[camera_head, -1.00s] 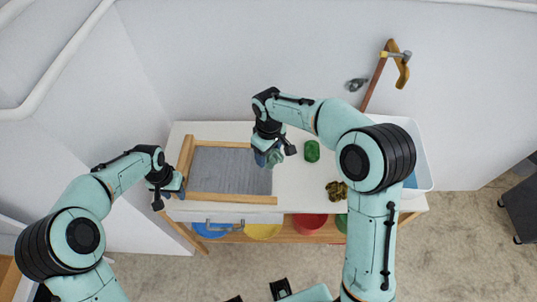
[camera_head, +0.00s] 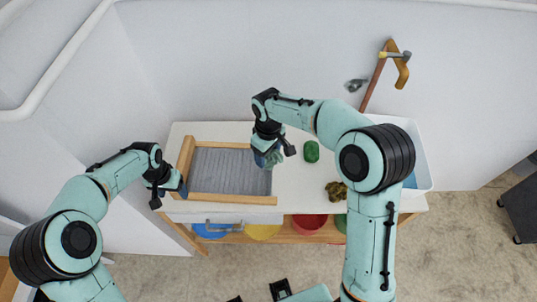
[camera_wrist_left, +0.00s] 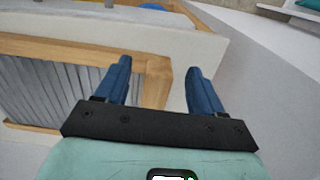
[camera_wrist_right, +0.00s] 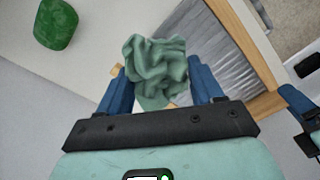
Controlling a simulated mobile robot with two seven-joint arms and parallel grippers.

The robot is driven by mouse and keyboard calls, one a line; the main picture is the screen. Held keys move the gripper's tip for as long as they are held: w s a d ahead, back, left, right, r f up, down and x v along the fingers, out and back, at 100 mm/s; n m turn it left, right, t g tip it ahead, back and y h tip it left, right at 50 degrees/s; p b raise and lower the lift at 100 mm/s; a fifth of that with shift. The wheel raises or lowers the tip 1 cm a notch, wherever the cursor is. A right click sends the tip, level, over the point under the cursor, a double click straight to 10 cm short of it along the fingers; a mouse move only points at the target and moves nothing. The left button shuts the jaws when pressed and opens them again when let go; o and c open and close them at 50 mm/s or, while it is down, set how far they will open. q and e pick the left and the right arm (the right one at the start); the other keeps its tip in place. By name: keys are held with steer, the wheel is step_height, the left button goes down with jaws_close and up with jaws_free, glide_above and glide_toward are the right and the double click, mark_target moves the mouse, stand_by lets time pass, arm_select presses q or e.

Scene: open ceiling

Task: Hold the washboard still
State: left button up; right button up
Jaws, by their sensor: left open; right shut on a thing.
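The washboard has a wooden frame (camera_head: 235,198) and a grey ribbed panel (camera_head: 228,170). It lies flat on the left part of the white table. My left gripper (camera_head: 181,187) is open at its lower left corner. In the left wrist view, the wooden frame end (camera_wrist_left: 157,82) shows between the two spread fingers (camera_wrist_left: 160,82); contact cannot be told. My right gripper (camera_head: 264,156) is shut on a crumpled green cloth (camera_head: 274,158) at the washboard's right edge. The cloth (camera_wrist_right: 157,68) also shows between the fingers in the right wrist view.
A green soap-like block (camera_head: 312,151) and a brown lumpy thing (camera_head: 336,190) lie on the white table (camera_head: 300,190). A white basin (camera_head: 424,170) stands at the right end. A cane (camera_head: 373,85) leans behind. Colored bowls, one red (camera_head: 309,224), sit below.

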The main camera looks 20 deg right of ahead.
arm_select(q)
step_height(320, 180, up, 11)
steer(key=shift+f, duration=0.2)
stand_by(0.3)
